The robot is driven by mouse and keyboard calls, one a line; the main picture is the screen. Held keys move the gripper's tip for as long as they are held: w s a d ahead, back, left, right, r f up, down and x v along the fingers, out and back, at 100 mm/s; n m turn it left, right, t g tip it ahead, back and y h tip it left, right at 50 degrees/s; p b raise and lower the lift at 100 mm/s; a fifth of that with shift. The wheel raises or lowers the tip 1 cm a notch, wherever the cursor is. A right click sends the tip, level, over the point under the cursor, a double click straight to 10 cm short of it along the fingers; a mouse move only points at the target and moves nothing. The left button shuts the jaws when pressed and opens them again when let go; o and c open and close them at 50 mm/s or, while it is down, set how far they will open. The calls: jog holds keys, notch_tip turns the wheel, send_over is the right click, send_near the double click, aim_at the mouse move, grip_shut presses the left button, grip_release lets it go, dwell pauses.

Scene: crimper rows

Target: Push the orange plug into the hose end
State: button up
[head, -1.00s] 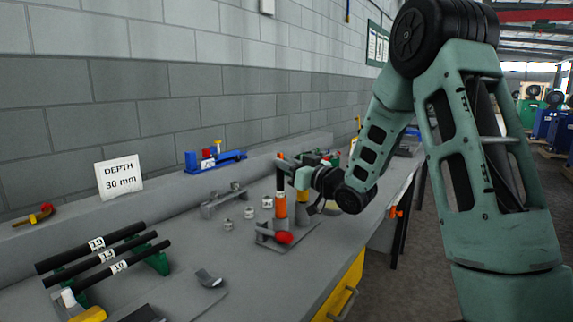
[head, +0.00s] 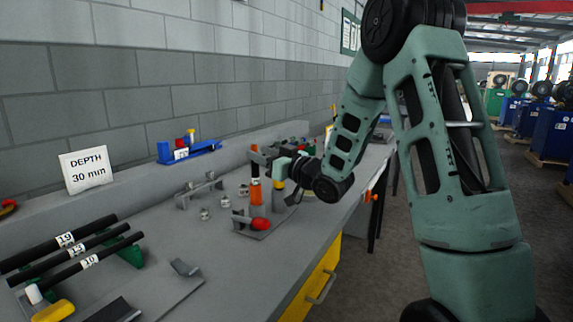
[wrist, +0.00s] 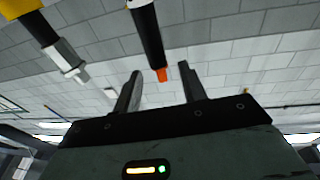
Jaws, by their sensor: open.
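The black hose (head: 254,170) stands upright, with an orange clamp-like sleeve (head: 255,192) around its lower part. The small orange plug (head: 254,148) is at the hose's top end. In the wrist view the hose (wrist: 148,40) comes in from the top and the orange plug (wrist: 161,75) shows at its tip. My gripper (head: 265,158) is beside the hose top in the head view. In the wrist view my gripper (wrist: 160,88) is open, its fingers apart on either side of the plug's line. I cannot tell how deep the plug sits or whether a finger touches it.
Small metal fittings (head: 205,214) and a metal bracket stand left. Several labelled black hoses (head: 75,250) lie on a rack at the left. A card (head: 87,170) reads "DEPTH 30 mm".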

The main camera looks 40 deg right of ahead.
jog(key=b+v, duration=1)
jog(key=v, duration=0.6)
jog(key=shift+s+f, duration=0.15)
jog(key=shift+s, duration=0.1)
jog(key=shift+d, duration=0.1)
